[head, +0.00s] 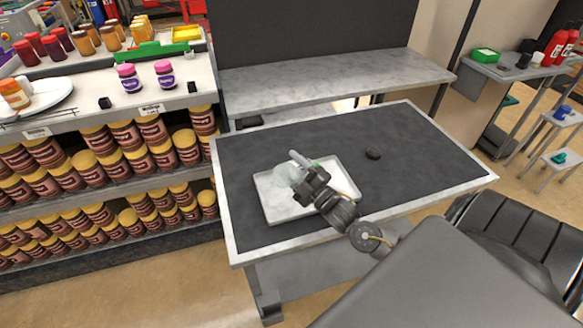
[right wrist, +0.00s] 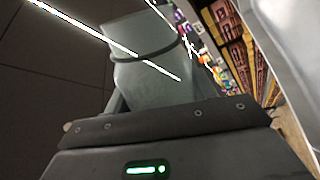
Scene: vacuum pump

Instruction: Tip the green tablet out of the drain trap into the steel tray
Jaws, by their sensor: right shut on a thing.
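My right gripper (head: 302,184) is over the steel tray (head: 264,205), which lies on the dark table top. It is shut on the drain trap (head: 288,174), a pale translucent cup with a light tube-like part at its upper side. The trap is tilted above the tray. In the right wrist view the trap (right wrist: 150,80) sits between the fingers, with a dark ring around it. A small speck of green shows beside the trap in the head view; I cannot tell whether it is the green tablet or where the tablet lies. My left gripper is out of view.
A small black round piece (head: 373,153) lies on the table (head: 420,150) to the right of the tray. The table top around them is clear. A raised grey shelf (head: 330,78) stands behind. Shelves of jars (head: 110,150) are at the left.

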